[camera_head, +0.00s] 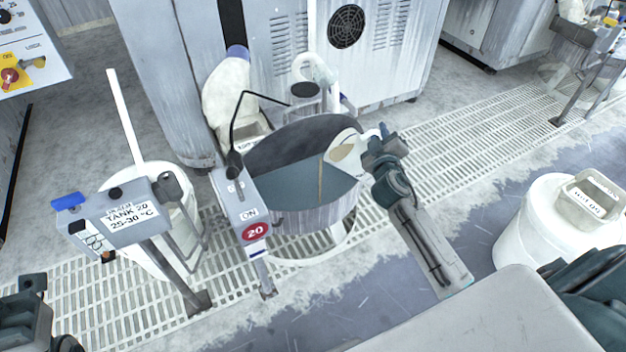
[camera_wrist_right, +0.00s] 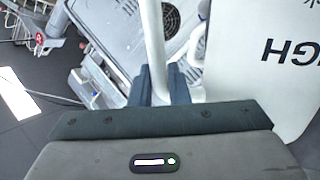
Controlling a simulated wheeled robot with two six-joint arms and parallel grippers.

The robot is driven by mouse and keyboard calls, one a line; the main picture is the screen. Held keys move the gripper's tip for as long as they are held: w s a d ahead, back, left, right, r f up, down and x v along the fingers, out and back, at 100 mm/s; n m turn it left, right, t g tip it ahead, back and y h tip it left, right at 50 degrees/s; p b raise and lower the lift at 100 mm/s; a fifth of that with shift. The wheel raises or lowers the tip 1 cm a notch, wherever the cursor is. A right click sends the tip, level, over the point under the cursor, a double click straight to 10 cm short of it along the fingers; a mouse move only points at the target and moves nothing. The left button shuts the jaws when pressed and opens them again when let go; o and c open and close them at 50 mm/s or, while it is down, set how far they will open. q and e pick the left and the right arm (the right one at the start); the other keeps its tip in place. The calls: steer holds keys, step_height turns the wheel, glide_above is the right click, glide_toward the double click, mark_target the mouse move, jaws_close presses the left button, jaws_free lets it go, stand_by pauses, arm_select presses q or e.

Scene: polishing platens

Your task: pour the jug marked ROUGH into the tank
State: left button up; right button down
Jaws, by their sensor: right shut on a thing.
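The round grey tank (camera_head: 310,218) stands in the middle of the head view, with a 20 plate at its front and dark blue-green liquid (camera_head: 295,182) inside. My right gripper (camera_head: 380,150) is shut on the handle of a white jug (camera_head: 346,150), tilted with its mouth over the tank. A thin brownish stream runs from the jug's mouth down to the liquid. In the right wrist view the jug (camera_wrist_right: 265,95) shows the end of a word, "GH"; the rest is cut off. My left gripper (camera_head: 35,315) is partly in view at the bottom left corner; its jaws are unclear.
A post with a grey ON box (camera_head: 238,200) stands at the tank's front left. A TANK 20 box (camera_head: 125,215) stands left of it. Other white jugs (camera_head: 228,95) stand behind the tank. A white drum (camera_head: 530,225) at right bears a metal container (camera_head: 590,197).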

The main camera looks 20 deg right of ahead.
mark_target(368, 135)
steer(key=shift+w+a+f+n+p, duration=0.15)
steer(key=shift+w+a+n+p, duration=0.15)
steer(key=shift+a+n, duration=0.35)
stand_by(1.1)
steer(key=shift+w+a+n+p, duration=0.4)
steer(key=shift+a+n+p, duration=0.35)
steer(key=shift+n, duration=0.2)
stand_by(2.0)
steer(key=shift+w+a+f+n+b, duration=0.15)
steer(key=shift+w+a+f+n, duration=0.1)
steer(key=shift+a+f+n, duration=0.2)
steer(key=shift+w+a+f+n+b, duration=0.15)
steer(key=shift+w+a+f+n, duration=0.15)
steer(key=shift+a, duration=0.2)
stand_by(1.8)
